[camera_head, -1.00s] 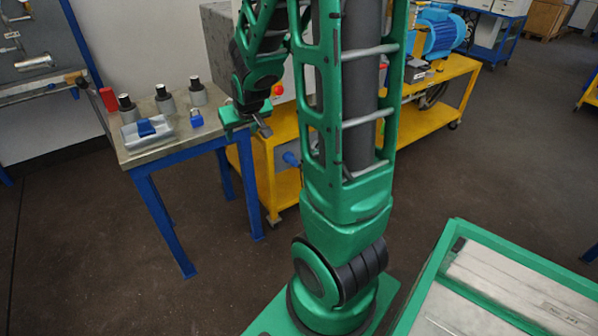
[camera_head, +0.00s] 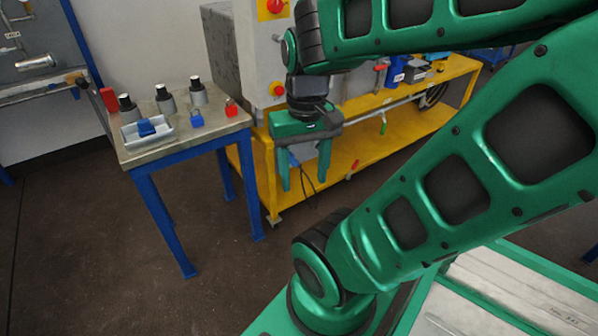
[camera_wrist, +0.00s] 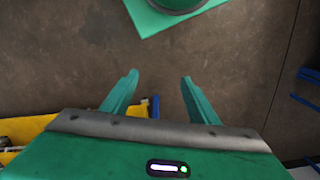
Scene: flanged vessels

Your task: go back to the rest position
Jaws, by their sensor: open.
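My gripper (camera_head: 308,188) hangs in the head view with its fingers pointing down, in front of the yellow bench and to the right of the blue-legged table. Its two fingers are apart with nothing between them. In the wrist view my gripper (camera_wrist: 158,80) is also open and empty, above bare dark floor.
The blue-legged table (camera_head: 190,139) holds a grey tray (camera_head: 163,137) with a blue item, a blue padlock (camera_head: 197,119), a red padlock (camera_head: 231,107) and grey flanged vessels (camera_head: 166,101). A yellow bench (camera_head: 350,160) stands behind my gripper. The floor in front is clear.

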